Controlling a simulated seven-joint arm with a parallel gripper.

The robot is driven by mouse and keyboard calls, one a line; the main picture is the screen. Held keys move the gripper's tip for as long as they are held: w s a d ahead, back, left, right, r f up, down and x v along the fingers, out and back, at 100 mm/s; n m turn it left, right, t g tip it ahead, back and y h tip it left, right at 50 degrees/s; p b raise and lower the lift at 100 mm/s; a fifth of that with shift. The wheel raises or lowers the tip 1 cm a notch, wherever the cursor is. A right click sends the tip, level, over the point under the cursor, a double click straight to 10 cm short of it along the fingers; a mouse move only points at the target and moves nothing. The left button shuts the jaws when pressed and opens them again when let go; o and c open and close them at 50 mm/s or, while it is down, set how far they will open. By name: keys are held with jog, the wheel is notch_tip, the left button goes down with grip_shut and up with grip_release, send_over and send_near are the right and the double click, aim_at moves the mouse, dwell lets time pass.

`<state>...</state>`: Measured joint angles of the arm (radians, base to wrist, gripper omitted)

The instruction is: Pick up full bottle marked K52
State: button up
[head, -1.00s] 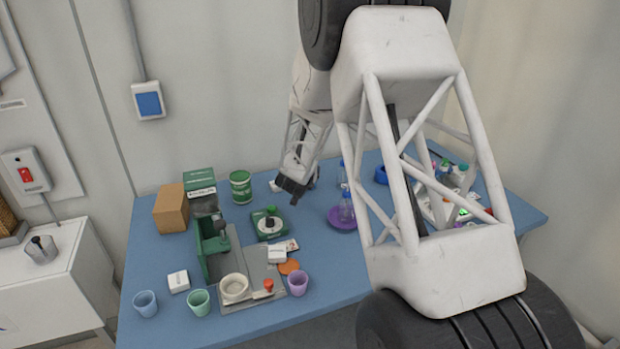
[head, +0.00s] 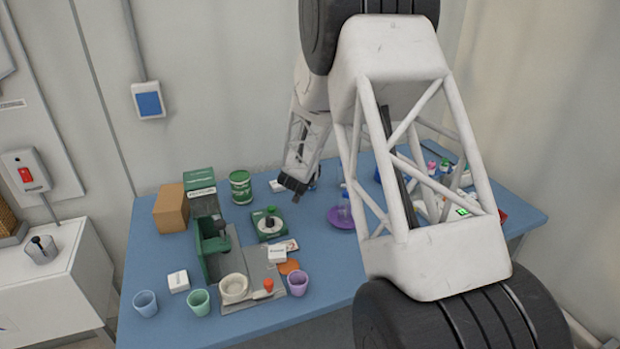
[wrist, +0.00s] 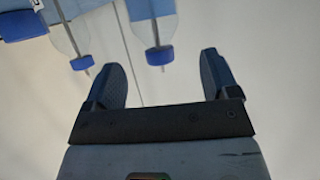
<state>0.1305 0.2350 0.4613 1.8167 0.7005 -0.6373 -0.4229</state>
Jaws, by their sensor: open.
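My gripper (head: 293,187) hangs above the back of the blue table, left of my large white arm link. In the wrist view my gripper (wrist: 162,78) is open, with nothing between its fingers. Clear bottles with blue caps show upside down at the top of the wrist view: one near the middle (wrist: 148,14), one to its left (wrist: 66,36), and a blue cap (wrist: 22,25) at the far left. They are beyond the fingertips. A scrap of dark lettering shows at the top left, cut off; I cannot read K52 anywhere or tell how full each bottle is.
A clear bottle (head: 344,207) stands on a purple dish (head: 338,222). A green can (head: 240,188), cardboard box (head: 170,208), green device (head: 268,224) and several cups stand left. My arm hides part of the table's right side, where small items crowd.

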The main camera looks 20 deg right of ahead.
jog(key=shift+w+f, duration=0.1)
jog(key=shift+x, duration=2.5)
jog(key=shift+d, duration=0.1)
jog(key=c, duration=1)
jog(key=shift+c, duration=0.2)
jog(key=shift+r, duration=0.75)
jog(key=shift+s+r, duration=0.2)
jog(key=shift+r, duration=0.35)
jog(key=shift+s+r, duration=0.2)
jog(key=shift+r, duration=0.4)
jog(key=s+a, duration=0.1)
jog(key=s, duration=0.6)
jog(key=s+a+r, duration=0.1)
jog(key=s+a, duration=0.1)
jog(key=s, duration=0.6)
jog(key=shift+a, duration=0.25)
